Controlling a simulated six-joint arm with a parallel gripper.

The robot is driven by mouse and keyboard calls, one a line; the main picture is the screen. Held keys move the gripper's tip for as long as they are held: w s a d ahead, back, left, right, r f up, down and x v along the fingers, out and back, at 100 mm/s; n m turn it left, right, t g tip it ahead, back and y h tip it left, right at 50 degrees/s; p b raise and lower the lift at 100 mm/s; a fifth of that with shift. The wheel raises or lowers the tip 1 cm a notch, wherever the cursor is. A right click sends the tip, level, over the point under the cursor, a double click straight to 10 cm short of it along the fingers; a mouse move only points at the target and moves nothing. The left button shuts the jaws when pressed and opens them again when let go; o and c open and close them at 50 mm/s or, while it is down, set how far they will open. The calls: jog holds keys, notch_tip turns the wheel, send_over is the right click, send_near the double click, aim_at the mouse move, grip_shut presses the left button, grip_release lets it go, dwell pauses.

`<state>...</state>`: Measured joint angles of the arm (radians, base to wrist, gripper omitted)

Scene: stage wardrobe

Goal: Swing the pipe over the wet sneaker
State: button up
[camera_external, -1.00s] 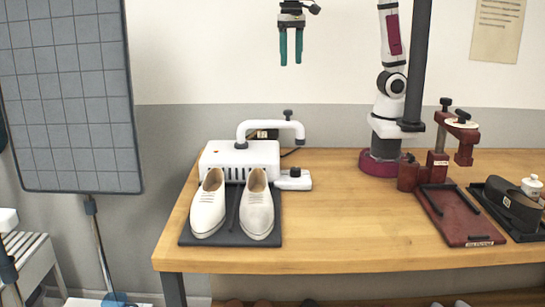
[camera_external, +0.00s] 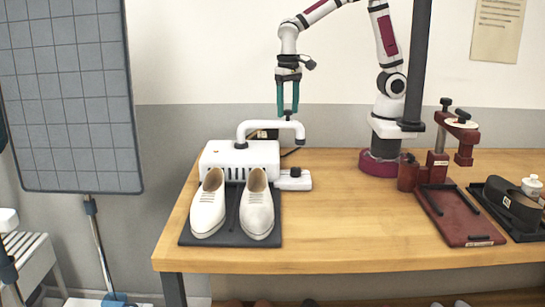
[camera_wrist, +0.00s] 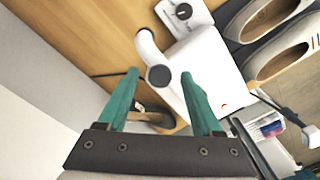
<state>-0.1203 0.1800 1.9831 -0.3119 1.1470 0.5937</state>
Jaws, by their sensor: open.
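A white dryer box (camera_external: 240,158) stands on the table with a white curved pipe (camera_external: 265,125) on top. The pipe's free end points right, away from the shoes, and carries a dark knob (camera_external: 288,117). My gripper (camera_external: 287,111) is open, its green fingers pointing down at the knob. In the wrist view the knob (camera_wrist: 159,76) shows between the fingertips (camera_wrist: 160,73); contact cannot be told. Two pale sneakers stand on a dark mat (camera_external: 190,239) before the box. The right sneaker (camera_external: 257,208) looks slightly greyer than the left one (camera_external: 208,205); wetness is not certain.
A white block with a dark dial (camera_external: 295,180) sits right of the box. A dark pole (camera_external: 416,70) rises near my base. A red press (camera_external: 440,165), a red tray (camera_external: 460,217) and a dark tray (camera_external: 515,210) stand at right. The table's middle is clear.

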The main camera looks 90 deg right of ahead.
grip_shut()
dwell(1.3)
